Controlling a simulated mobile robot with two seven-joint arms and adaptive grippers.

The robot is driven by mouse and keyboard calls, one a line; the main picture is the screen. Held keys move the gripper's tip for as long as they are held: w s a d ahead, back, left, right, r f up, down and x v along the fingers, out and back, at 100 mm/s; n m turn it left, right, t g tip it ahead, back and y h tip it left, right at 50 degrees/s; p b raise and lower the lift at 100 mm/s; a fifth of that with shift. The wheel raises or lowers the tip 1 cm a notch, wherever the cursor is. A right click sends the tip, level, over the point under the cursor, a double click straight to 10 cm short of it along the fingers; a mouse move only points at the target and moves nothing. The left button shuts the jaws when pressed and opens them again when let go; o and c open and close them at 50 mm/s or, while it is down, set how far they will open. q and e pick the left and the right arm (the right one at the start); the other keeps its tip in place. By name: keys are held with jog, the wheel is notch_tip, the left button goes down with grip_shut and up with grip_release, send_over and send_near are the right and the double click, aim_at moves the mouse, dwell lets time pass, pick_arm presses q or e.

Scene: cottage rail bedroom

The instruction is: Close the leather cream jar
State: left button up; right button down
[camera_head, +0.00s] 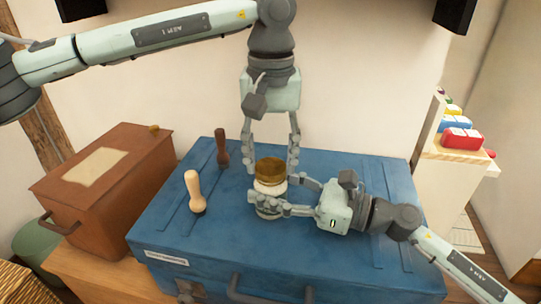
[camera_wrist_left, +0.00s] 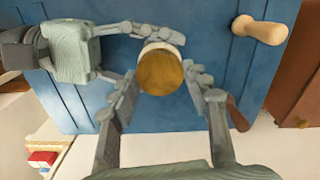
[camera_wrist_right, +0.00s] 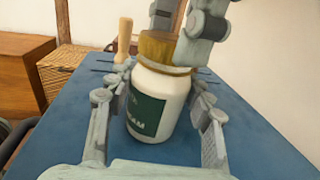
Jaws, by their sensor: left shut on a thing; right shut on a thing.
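The leather cream jar is white with a dark green label (camera_wrist_right: 147,115) and stands on the blue trunk lid (camera_head: 340,262). Its golden-brown lid (camera_head: 270,169) sits over the jar's mouth; whether it is fully seated I cannot tell. My left gripper (camera_head: 271,170) comes down from above and is shut on the lid; in the left wrist view the lid (camera_wrist_left: 160,73) is between its fingers. My right gripper (camera_head: 268,203) comes in from the right, low, and is shut around the jar's body (camera_wrist_right: 160,100). The fingers hide part of the jar.
A brown box (camera_head: 120,180) is beside the trunk at left. Colored blocks (camera_head: 456,125) sit on a shelf at right. The trunk's front is clear.

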pick_arm(q)
jog(key=m, duration=1)
jog(key=o, duration=0.8)
jog(key=shift+o, duration=0.2)
jog(key=shift+r, duration=2.25)
jog(key=shift+c, duration=0.5)
